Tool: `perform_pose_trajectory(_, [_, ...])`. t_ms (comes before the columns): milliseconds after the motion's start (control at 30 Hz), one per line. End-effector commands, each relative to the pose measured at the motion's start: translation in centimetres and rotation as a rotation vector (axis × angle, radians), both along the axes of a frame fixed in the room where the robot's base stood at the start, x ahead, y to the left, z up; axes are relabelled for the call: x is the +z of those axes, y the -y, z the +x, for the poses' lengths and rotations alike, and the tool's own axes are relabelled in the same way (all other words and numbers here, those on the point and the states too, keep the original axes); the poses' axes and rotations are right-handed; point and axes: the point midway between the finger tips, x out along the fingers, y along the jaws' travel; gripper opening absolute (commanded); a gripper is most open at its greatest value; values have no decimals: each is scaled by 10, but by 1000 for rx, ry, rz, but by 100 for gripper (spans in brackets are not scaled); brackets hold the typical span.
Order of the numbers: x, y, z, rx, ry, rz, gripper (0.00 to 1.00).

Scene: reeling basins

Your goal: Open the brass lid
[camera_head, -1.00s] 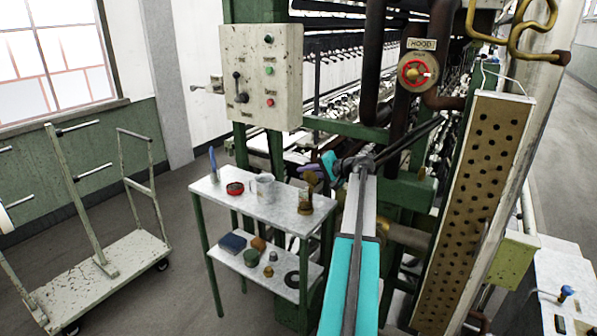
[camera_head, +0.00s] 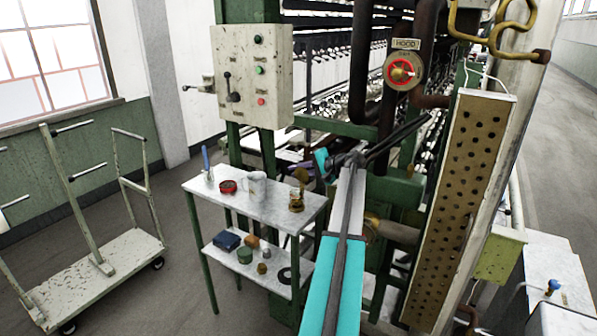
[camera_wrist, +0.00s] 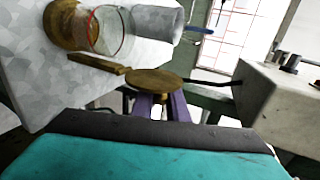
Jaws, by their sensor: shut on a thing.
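The brass lid (camera_wrist: 155,80) is a round disc with a narrow arm running left towards the glass jar (camera_wrist: 98,30). It stands off to the side of the jar's round mouth, which looks uncovered. My gripper (camera_wrist: 160,106), with purple fingers, is shut on the lid, at what looks like a small knob on its far side; the disc partly hides the grip. In the head view the lid (camera_head: 301,174) stands raised above the jar (camera_head: 296,202), which holds something amber. My gripper (camera_head: 322,163) is just right of it, partly hidden by my arm.
The jar stands on the marble top shelf (camera_head: 230,202), beside a glass mug (camera_head: 256,184), a red round tin (camera_head: 228,186) and a blue-handled tool (camera_head: 206,162). Several small items are on the lower shelf. A control box (camera_head: 250,75) and machine frame stand behind. A trolley (camera_head: 95,275) is left.

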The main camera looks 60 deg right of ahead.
Motion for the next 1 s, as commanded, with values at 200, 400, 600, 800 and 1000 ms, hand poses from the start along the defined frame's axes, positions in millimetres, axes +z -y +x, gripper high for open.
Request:
perform_pose_trajectory(200, [0, 2, -1, 0, 2, 1, 30])
perform_pose_trajectory(400, [0, 5, -5, -6, 1, 0, 30])
perform_pose_trajectory(600, [1, 5, -8, -8, 1, -1, 30])
perform_pose_trajectory(800, [6, 5, -24, -8, 1, -2, 30])
perform_pose_trajectory(1000, [16, 5, -48, -9, 1, -2, 30])
